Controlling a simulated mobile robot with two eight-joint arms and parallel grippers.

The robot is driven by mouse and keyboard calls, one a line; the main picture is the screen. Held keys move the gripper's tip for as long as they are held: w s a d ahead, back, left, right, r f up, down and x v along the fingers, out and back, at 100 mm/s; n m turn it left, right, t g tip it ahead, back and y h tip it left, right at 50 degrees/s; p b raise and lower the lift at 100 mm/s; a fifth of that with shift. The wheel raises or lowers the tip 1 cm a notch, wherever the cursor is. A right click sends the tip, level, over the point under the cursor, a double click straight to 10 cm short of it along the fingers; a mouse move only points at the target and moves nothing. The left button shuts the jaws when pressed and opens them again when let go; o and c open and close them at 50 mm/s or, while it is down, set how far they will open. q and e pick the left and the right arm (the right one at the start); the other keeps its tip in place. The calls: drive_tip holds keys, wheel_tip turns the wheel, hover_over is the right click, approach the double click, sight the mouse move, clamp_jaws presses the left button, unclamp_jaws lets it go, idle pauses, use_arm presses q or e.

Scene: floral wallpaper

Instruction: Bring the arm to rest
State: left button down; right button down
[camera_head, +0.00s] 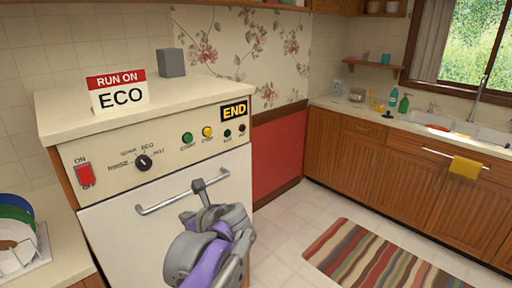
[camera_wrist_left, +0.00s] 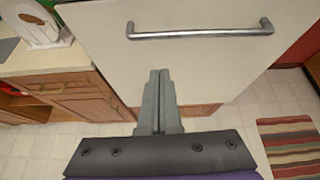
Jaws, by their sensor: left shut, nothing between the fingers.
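My left gripper (camera_head: 199,186) is in front of the dishwasher's white door (camera_head: 110,235), with its purple and grey arm coming in from the bottom. In the left wrist view its two grey fingers (camera_wrist_left: 160,75) are pressed together with nothing between them. The door's metal handle (camera_head: 150,209) also shows in the left wrist view (camera_wrist_left: 200,32), beyond the fingertips with a gap in the picture. The door looks shut. My right gripper is in neither view.
The dishwasher panel has a red switch (camera_head: 85,175), a black knob (camera_head: 143,162) and an END sign (camera_head: 234,110). A RUN ON ECO sign (camera_head: 120,96) and grey box (camera_head: 171,63) stand on top. A dish rack (camera_head: 40,245) is left. A striped rug (camera_head: 370,258) lies right.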

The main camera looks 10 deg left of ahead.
use_arm(q)
drive_tip(key=s+d+f+n+g+h+p, duration=0.1)
drive_tip(key=s+d+f+n+h+p, duration=0.2)
drive_tip(key=s+f+n, duration=0.5)
drive_tip(key=s+d+f+n+g+h+p, duration=0.1)
drive_tip(key=s+d+f+n+h+p, duration=0.2)
drive_tip(key=s+n, duration=1.2)
wheel_tip(320, 180, down, 5)
drive_tip(key=d+n+h, duration=0.2)
drive_tip(key=h, duration=0.1)
drive_tip(key=shift+s+f+h, duration=0.15)
drive_tip(key=shift+s+h, duration=0.15)
drive_tip(key=shift+a, duration=0.1)
